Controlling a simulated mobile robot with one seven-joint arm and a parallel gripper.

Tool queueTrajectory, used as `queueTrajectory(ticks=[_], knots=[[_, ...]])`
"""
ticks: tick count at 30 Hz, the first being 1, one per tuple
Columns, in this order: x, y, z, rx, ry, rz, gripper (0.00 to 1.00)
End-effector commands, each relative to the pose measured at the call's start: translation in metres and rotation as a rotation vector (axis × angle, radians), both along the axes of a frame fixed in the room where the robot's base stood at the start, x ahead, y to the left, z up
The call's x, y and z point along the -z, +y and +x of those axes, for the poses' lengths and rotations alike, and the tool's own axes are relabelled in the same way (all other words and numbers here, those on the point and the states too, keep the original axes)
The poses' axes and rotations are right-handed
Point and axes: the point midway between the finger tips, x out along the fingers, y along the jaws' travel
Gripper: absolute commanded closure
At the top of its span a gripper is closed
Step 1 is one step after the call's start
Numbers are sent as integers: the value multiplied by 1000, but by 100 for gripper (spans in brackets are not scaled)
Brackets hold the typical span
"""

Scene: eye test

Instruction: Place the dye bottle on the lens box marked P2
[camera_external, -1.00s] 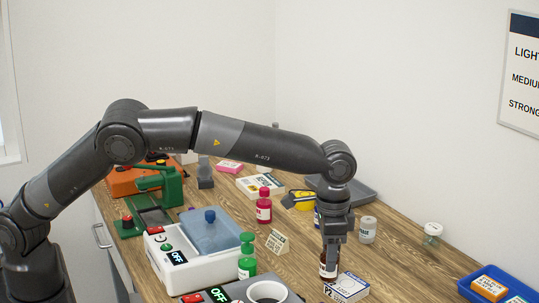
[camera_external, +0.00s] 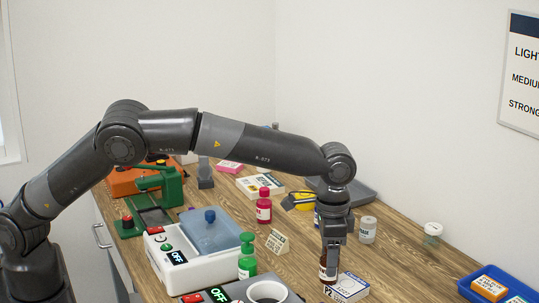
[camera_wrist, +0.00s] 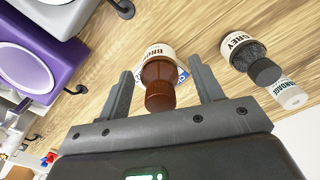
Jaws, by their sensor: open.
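A small brown bottle with a white label beginning "BRO" (camera_wrist: 158,72) stands between the two fingers of my gripper (camera_wrist: 160,66) in the wrist view. The fingers are open, with gaps on both sides of it. In the external view my gripper (camera_external: 332,262) points down over the brown bottle (camera_external: 327,274), hiding its upper part. A white and blue box (camera_external: 349,287) lies on the table just right of the bottle; a bit of it shows behind the bottle in the wrist view (camera_wrist: 184,74).
A white and green box (camera_external: 260,187) lies farther back. A blue tray (camera_external: 470,284) is at right.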

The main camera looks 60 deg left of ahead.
Motion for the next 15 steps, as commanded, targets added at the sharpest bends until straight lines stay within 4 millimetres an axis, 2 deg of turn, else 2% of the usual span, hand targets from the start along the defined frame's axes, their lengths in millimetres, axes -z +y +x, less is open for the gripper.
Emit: queueTrajectory(ticks=[5,15], knots=[[-28,-1,1,0,-4,-4,40],[-98,0,1,0,-4,-2,40]])
